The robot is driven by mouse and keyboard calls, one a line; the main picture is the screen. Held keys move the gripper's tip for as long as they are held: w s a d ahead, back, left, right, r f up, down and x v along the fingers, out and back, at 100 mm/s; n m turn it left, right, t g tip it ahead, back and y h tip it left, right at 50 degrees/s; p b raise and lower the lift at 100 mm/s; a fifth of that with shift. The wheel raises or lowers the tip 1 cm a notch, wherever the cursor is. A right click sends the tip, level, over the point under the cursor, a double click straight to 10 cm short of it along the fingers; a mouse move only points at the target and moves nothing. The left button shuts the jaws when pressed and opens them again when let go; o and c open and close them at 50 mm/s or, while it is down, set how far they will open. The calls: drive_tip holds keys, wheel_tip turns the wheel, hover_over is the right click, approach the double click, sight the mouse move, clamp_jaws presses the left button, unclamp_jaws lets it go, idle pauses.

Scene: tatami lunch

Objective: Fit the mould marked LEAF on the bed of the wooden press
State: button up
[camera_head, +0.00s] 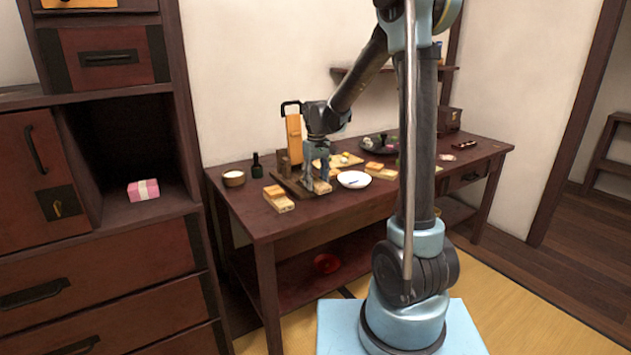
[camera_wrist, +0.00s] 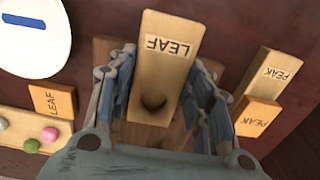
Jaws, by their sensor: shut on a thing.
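The mould marked LEAF (camera_wrist: 178,40) is a pale wooden block with a round hole, between the fingers of my gripper (camera_wrist: 166,75) in the wrist view. My gripper is shut on it. In the head view my gripper (camera_head: 318,172) is low over the table, with the pale mould (camera_head: 321,187) at its tips. Brown wood (camera_wrist: 106,48) shows under the mould, apparently the press bed. A tall orange wooden upright with a black handle (camera_head: 294,138), apparently part of the press, stands behind my gripper. Whether the mould touches the bed cannot be told.
Two blocks marked PEAK (camera_wrist: 274,72) (camera_wrist: 257,117) lie to the right in the wrist view. A smaller LEAF block (camera_wrist: 53,101) and a white plate (camera_wrist: 35,60) are at left. A dark bottle (camera_head: 257,167) and white bowl (camera_head: 233,178) stand at the table's left end.

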drive_tip(key=shift+f, duration=0.1)
drive_tip(key=o, duration=1.2)
drive_tip(key=shift+c, duration=0.2)
wheel_tip(320, 180, up, 12)
drive_tip(key=shift+f, duration=0.1)
